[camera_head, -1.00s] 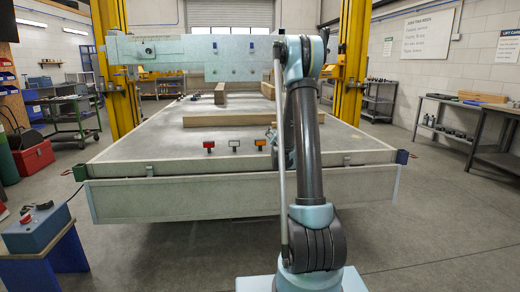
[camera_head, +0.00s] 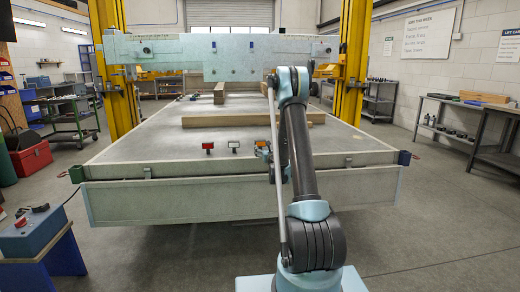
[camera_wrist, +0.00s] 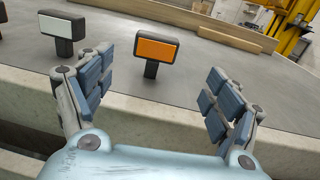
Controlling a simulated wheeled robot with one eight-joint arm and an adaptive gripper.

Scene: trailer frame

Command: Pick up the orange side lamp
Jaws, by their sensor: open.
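The orange side lamp (camera_head: 261,145) stands on the trailer deck near its front edge, partly hidden behind my arm. In the wrist view the lamp (camera_wrist: 157,49) is upright, with an orange rectangular face in a black housing on a short black post. My gripper (camera_wrist: 158,78) is open and empty, its blue-padded fingers spread wide. The lamp shows between the fingers and beyond their tips, with no finger seen touching it. In the head view my gripper is mostly hidden behind my arm.
A white lamp (camera_head: 233,145) and a red lamp (camera_head: 208,147) stand in a row to the left of the orange one. A wooden beam (camera_head: 230,121) lies behind the lamps. The trailer's raised front edge (camera_wrist: 285,148) runs below my fingers. The deck around the orange lamp is clear.

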